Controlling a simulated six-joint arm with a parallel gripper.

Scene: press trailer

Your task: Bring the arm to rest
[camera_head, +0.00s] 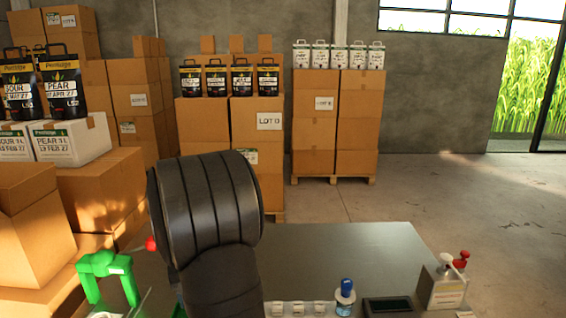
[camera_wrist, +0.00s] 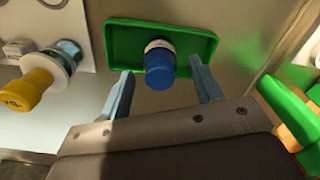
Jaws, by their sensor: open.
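My gripper (camera_wrist: 161,68) shows in the wrist view with its two light blue fingers spread apart and nothing clamped between them. A blue-capped container (camera_wrist: 160,68) stands in a green tray (camera_wrist: 205,42) just beyond the fingertips, in line with the gap. I cannot tell how far the fingertips are above it. In the head view my dark arm rises over the left part of the steel table (camera_head: 340,245), and my gripper is hidden there.
A green press (camera_head: 105,268) with a red knob stands left of my arm. At the table's front right are a blue-topped bottle (camera_head: 345,296), a dark flat device (camera_head: 388,306) and a pump container (camera_head: 442,286). A yellow-topped item (camera_wrist: 24,91) lies left of the tray. The table's back right is clear.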

